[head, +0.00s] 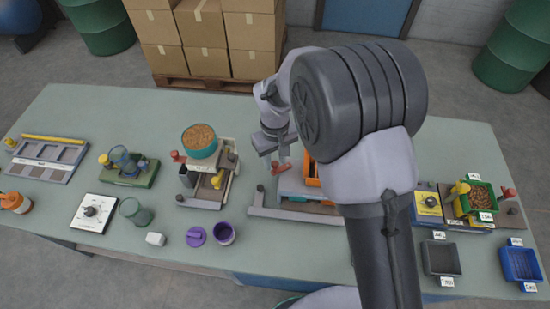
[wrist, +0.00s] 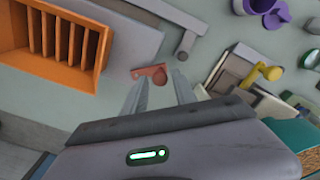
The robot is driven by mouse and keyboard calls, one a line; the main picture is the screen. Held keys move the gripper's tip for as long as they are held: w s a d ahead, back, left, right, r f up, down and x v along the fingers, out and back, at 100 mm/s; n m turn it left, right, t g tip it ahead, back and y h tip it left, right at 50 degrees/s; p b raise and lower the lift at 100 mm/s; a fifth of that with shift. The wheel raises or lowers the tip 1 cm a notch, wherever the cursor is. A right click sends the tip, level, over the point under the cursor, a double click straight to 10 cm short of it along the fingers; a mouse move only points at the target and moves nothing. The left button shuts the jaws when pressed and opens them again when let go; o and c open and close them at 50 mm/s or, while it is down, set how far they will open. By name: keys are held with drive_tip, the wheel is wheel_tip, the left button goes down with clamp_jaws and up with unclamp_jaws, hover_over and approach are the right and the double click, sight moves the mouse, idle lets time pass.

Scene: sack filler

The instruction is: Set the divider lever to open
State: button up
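The orange slatted divider box (wrist: 88,42) shows at the upper left of the wrist view. In the head view, only an edge of the orange box (head: 312,172) shows beside my arm. A small red lever (wrist: 152,75) stands beside the grey base of the divider; it also shows in the head view (head: 280,168). My gripper (wrist: 158,86) is open, with its two fingers apart and nothing between them. The red lever lies just beyond the fingertips, about in line with the gap. In the head view my gripper (head: 275,156) is just above the lever. Touching cannot be told.
A grey rail frame (head: 290,213) lies in front of the divider. To its left stands a machine with a teal bowl of pellets (head: 200,146). A purple cup (head: 224,234) stands at the front. A green tray machine (head: 478,197) is at right.

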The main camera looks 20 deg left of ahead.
sight(274, 162)
clamp_jaws()
drive_tip(key=shift+w+a+m, duration=0.15)
drive_tip(key=shift+a+m, duration=0.05)
drive_tip(key=shift+m, duration=0.4)
drive_tip(key=shift+o, duration=1.7)
unclamp_jaws()
drive_tip(key=shift+r, duration=0.1)
wheel_tip(274, 162, up, 17)
drive_tip(key=p, duration=0.2)
drive_tip(key=shift+r+p, duration=0.15)
drive_tip(key=shift+p, duration=0.25)
